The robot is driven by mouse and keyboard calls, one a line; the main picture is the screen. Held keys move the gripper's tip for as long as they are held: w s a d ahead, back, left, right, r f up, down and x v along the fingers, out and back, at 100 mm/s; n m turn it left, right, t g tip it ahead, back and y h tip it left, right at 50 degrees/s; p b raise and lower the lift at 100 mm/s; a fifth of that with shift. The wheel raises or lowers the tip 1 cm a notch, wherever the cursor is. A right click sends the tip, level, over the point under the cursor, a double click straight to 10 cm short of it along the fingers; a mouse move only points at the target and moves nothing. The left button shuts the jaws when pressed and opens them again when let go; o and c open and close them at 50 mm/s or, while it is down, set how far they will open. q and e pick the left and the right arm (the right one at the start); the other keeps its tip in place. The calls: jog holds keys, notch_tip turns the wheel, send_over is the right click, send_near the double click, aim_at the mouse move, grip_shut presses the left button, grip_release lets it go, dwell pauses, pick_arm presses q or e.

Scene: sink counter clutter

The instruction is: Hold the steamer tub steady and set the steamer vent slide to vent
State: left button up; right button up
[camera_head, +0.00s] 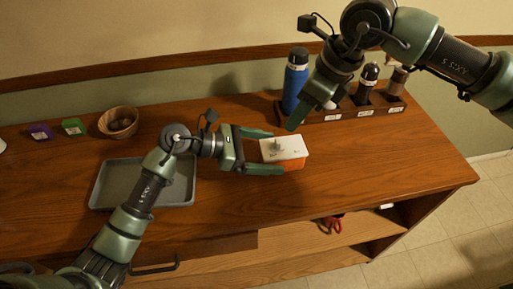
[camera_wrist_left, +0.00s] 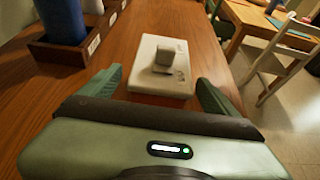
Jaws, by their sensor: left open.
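The steamer tub (camera_head: 292,160) is an orange box with a white lid (camera_head: 290,143), standing on the wooden counter. A pale grey vent slide knob (camera_head: 277,143) sticks up from the lid; it also shows in the left wrist view (camera_wrist_left: 164,56), with small marks beside it too small to read. My left gripper (camera_head: 277,151) is open, its green fingers at either side of the tub's left end. In the left wrist view, the fingers (camera_wrist_left: 157,93) flank the lid's near end, not visibly closed on it. My right gripper (camera_head: 302,114) hangs above and behind the tub; its jaw opening is unclear.
A wooden rack (camera_head: 340,114) with a blue bottle (camera_head: 296,80) and several dispensers stands behind the tub. A grey tray (camera_head: 105,187) lies left, partly under my left arm. A bowl (camera_head: 118,123), green box (camera_head: 73,127) and purple box (camera_head: 40,132) sit farther left. The counter's right is clear.

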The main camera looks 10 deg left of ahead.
aim_at(282, 153)
pick_arm(q)
jog(key=shift+x, duration=2.15)
